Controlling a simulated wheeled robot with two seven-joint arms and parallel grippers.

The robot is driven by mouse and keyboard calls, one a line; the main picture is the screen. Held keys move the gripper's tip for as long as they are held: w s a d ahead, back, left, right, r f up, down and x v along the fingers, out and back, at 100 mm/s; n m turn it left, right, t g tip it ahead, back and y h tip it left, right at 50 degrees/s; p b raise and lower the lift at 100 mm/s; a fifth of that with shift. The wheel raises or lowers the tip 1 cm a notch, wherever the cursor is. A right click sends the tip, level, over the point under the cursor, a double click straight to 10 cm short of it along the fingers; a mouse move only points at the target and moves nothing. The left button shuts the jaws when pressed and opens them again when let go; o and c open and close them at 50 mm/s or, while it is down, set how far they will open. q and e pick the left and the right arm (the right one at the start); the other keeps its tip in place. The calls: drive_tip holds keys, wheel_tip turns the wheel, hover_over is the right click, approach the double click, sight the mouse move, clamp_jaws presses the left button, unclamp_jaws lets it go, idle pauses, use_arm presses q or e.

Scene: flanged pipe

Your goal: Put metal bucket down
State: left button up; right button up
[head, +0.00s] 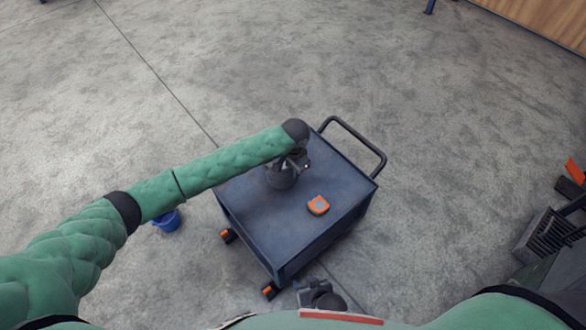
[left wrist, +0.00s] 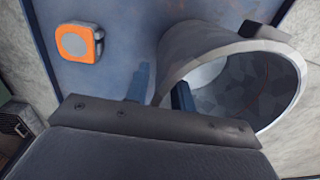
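The metal bucket (head: 280,179) is dark grey and is at the back left of the blue cart's top (head: 335,180), partly hidden under my left gripper (head: 293,163). In the left wrist view, the bucket's round mouth and pale rim (left wrist: 285,48) face the camera. One finger of my left gripper (left wrist: 162,90) is outside the bucket wall and the other is inside the mouth. The fingers stand apart, with a gap showing beside the wall. The bucket seems to rest on the cart, but its base is hidden. My right gripper (head: 320,296) is low, in front of the cart; its fingers are unclear.
An orange and grey tape measure (head: 318,205) lies on the cart top, right of the bucket; the cart's front half is otherwise clear. The cart has a handle (head: 357,139) at the back right. A blue bucket (head: 167,221) stands on the floor to the left.

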use_arm(q)
wheel_tip(320, 180, up, 12)
drive_tip(key=shift+s+d+r, duration=0.15)
drive_tip(key=shift+s, duration=0.1)
idle(0.5)
idle(0.3)
